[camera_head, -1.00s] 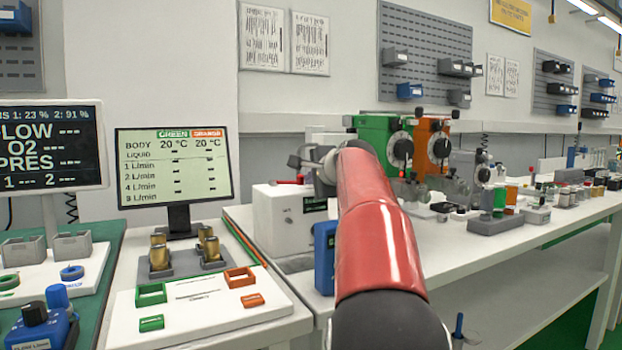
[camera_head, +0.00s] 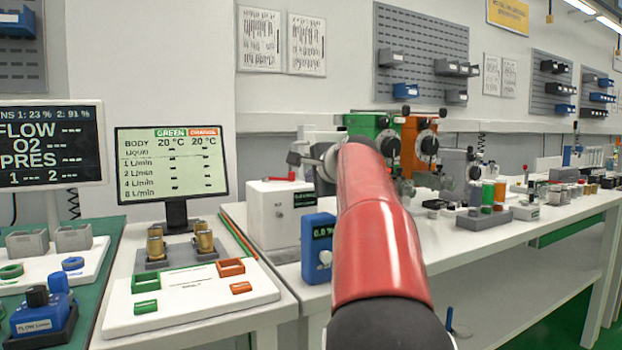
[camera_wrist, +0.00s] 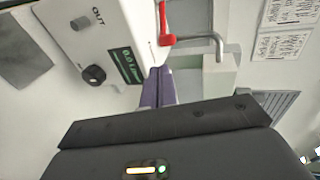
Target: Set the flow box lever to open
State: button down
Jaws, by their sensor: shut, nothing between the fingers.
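The flow box is a white box (camera_head: 268,212) on the long white bench, left of my red arm. In the wrist view the flow box (camera_wrist: 98,28) shows an OUT port, a black knob and a dark green display. Its red lever (camera_wrist: 165,30) is at the box's edge, beside a bent grey pipe. In the head view the red lever (camera_head: 281,178) shows as a small red piece on top. My gripper (camera_wrist: 160,70) is shut and empty, its fingertips just below the lever in the wrist picture; contact cannot be told. My arm hides the fingers in the head view.
A blue box with a display (camera_head: 318,246) stands at the bench's front edge, close to my arm. Green (camera_head: 362,124) and orange (camera_head: 411,140) units stand behind. A monitor (camera_head: 172,165) and a white tray (camera_head: 190,300) are at the left.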

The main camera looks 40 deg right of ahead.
jog(key=s+r+b, duration=0.1)
jog(key=s+r, duration=0.1)
jog(key=s, duration=0.6)
jog(key=shift+a+r, duration=0.15)
jog(key=shift+r, duration=0.15)
jog(key=shift+s, duration=0.2)
